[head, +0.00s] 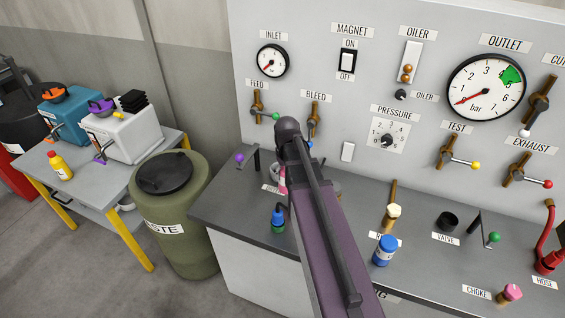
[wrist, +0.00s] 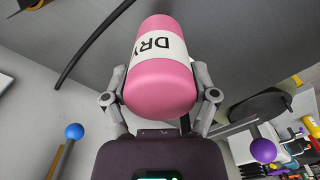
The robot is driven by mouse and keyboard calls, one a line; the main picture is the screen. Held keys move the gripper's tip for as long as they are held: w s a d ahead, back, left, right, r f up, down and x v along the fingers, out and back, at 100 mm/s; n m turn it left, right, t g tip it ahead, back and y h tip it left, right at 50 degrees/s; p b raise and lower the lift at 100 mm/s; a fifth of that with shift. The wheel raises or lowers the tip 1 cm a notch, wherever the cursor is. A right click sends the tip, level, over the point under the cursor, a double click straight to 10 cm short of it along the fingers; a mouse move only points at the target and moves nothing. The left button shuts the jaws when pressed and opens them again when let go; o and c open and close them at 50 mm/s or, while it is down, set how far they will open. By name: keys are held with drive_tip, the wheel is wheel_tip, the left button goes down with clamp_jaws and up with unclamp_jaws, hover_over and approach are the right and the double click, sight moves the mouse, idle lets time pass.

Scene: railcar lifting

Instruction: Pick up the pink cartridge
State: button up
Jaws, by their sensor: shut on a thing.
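The pink cartridge (wrist: 160,92) has a white band with the letters "DR" showing and fills the middle of the wrist view. My gripper (wrist: 162,76) is shut on it, with one finger on each side. In the head view only a small pink part of the cartridge (head: 283,182) shows beside my arm, above the back of the bench. My arm hides the rest of it and the gripper there. I cannot tell whether its base touches the bench.
The grey bench (head: 340,265) holds a small blue-green bottle (head: 278,217), a blue-and-white jar (head: 385,250) and a black cup (head: 448,221). The panel (head: 330,80) with gauges and levers stands behind. A purple-knobbed lever (head: 240,159) is left of my gripper. A waste bin (head: 175,220) stands left.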

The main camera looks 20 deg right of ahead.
drive_tip(key=shift+s+a+r, duration=0.1)
drive_tip(key=shift+s+a, duration=0.05)
drive_tip(key=shift+s, duration=0.75)
drive_tip(key=shift+s+a+r, duration=0.1)
drive_tip(key=shift+s+a, duration=0.05)
drive_tip(key=shift+s, duration=0.75)
drive_tip(key=shift+f+b, duration=0.3)
drive_tip(key=shift+f, duration=0.15)
